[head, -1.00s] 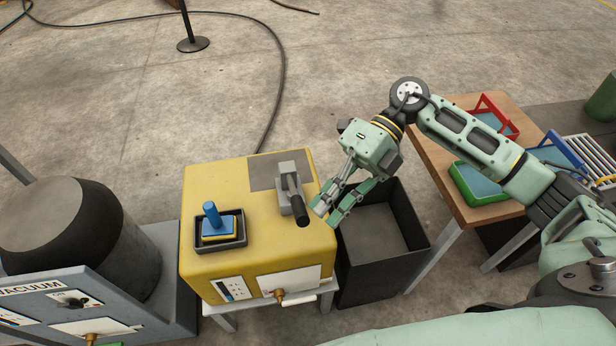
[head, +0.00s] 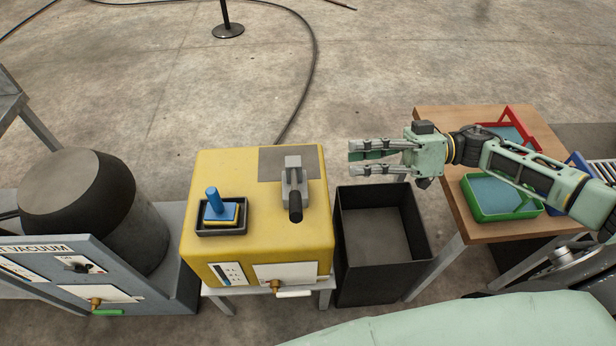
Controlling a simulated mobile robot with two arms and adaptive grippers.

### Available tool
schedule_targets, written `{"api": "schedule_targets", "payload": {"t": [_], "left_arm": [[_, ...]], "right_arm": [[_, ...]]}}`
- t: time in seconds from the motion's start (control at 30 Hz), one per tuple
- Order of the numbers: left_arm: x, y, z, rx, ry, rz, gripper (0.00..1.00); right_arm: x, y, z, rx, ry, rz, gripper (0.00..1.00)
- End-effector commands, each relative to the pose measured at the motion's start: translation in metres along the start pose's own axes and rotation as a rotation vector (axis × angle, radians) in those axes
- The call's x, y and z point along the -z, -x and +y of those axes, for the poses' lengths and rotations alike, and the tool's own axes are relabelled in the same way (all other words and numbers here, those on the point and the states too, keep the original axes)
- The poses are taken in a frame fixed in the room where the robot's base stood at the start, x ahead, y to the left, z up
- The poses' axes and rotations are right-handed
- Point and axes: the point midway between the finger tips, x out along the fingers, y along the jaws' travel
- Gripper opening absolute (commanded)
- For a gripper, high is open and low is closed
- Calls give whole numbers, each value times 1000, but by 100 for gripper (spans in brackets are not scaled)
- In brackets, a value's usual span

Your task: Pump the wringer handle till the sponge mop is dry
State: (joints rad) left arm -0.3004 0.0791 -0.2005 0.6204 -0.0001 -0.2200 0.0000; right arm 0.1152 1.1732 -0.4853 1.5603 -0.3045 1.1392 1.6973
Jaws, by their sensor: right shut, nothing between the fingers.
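The yellow wringer box (head: 255,215) stands on a low stand left of centre. On its top right is a grey bracket with a handle that ends in a black grip (head: 295,205), pointing toward me. A small sponge mop (head: 221,208) with a blue stem and a blue and yellow head sits upright in a dark tray (head: 222,230) on the box's top left. I cannot tell whether the sponge is wet. My right gripper (head: 352,157) is shut and empty, right of the box and apart from the handle, pointing left. My left gripper is not in view.
An open black bin (head: 430,255) stands right of the box. A wooden table (head: 435,118) at the right holds a green tray (head: 495,217) and a red-handled tray (head: 538,138). A grey vacuum unit (head: 150,280) with a dark drum stands at left.

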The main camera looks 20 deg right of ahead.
Motion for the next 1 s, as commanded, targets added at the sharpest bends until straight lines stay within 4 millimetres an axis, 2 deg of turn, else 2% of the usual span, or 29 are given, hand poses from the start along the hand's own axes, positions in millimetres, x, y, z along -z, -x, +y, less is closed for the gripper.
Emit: {"api": "schedule_targets", "payload": {"t": [0.17, 0.33, 0.77, 0.83, 1.0], "left_arm": [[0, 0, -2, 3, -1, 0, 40], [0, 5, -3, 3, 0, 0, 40], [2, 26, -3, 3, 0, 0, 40], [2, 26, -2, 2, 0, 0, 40], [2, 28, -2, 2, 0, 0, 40]], "right_arm": [[0, -1, 0, 2, 3, -1, 0], [2, -17, -2, 5, 4, 2, 0], [3, -105, -3, 7, 6, 2, 0], [-14, -105, -1, 2, 0, -1, 0], [-33, -109, -1, 2, 3, -1, 0]]}}
